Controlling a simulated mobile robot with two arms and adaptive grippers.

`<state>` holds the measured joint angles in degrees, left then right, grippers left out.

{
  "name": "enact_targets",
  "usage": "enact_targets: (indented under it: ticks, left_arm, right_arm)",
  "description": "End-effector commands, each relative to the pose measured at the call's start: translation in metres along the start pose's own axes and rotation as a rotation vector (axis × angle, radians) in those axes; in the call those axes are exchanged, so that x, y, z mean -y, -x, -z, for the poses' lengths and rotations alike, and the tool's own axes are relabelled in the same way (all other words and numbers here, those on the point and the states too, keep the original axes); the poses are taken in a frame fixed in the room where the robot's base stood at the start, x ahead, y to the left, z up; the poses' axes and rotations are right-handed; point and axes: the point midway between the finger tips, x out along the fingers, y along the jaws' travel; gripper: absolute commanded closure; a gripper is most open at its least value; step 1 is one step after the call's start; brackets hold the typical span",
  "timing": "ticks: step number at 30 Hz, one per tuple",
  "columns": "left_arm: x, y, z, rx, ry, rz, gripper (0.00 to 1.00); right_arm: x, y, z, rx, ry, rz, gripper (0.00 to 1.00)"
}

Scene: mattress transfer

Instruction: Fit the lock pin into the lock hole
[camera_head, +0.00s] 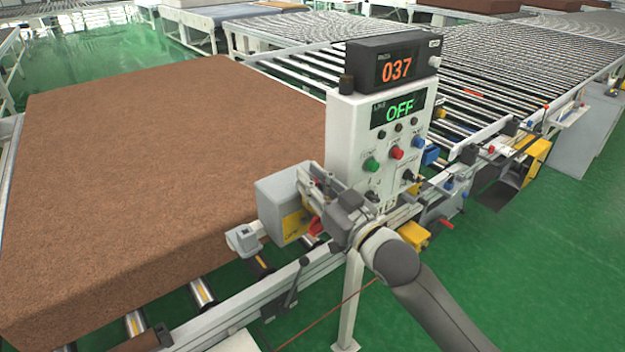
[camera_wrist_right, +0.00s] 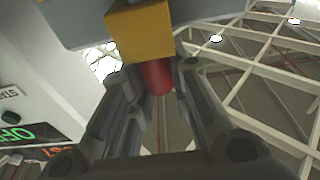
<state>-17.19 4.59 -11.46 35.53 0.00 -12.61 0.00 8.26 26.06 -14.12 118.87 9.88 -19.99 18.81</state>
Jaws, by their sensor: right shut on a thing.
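My right gripper (camera_head: 322,204) reaches in from the lower right, at a grey box with a yellow block (camera_head: 292,227) below the control panel. It is shut on a red cylindrical piece (camera_head: 315,226), which looks like the lock pin. In the right wrist view the red piece (camera_wrist_right: 158,77) lies between the two fingers (camera_wrist_right: 160,85), its far end against the underside of the yellow block (camera_wrist_right: 140,32). I cannot tell whether it is inside a hole; the lock hole itself is hidden. My left gripper is not in view.
The white control panel (camera_head: 350,150) stands just behind the gripper, its displays reading 037 and OFF. A large brown mattress block (camera_head: 150,150) lies on the rollers to the left. The conveyor's side rail (camera_head: 250,300) runs below the gripper. Green floor (camera_head: 520,270) is clear at right.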

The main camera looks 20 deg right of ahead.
Motion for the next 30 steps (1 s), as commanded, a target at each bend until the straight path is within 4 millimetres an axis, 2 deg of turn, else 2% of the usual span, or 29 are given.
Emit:
enact_targets:
  ticks: [1, 6, 19, 23, 30]
  left_arm:
    - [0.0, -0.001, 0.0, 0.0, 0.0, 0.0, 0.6]
    - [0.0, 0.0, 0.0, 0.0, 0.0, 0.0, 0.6]
    - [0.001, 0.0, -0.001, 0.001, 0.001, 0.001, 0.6]
    - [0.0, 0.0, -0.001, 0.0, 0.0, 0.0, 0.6]
    - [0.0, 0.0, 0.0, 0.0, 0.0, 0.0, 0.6]
  right_arm:
    - [0.0, 0.0, 0.0, -0.001, 0.0, 0.0, 0.79]
    - [0.0, 0.0, 0.0, -0.001, 0.0, 0.0, 0.57]
    - [0.0, 0.005, -0.001, 0.0, 0.0, 0.0, 0.57]
    - [-0.001, 0.018, -0.001, 0.001, 0.001, -0.001, 0.57]
    - [0.0, 0.054, -0.002, 0.003, 0.001, -0.001, 0.57]
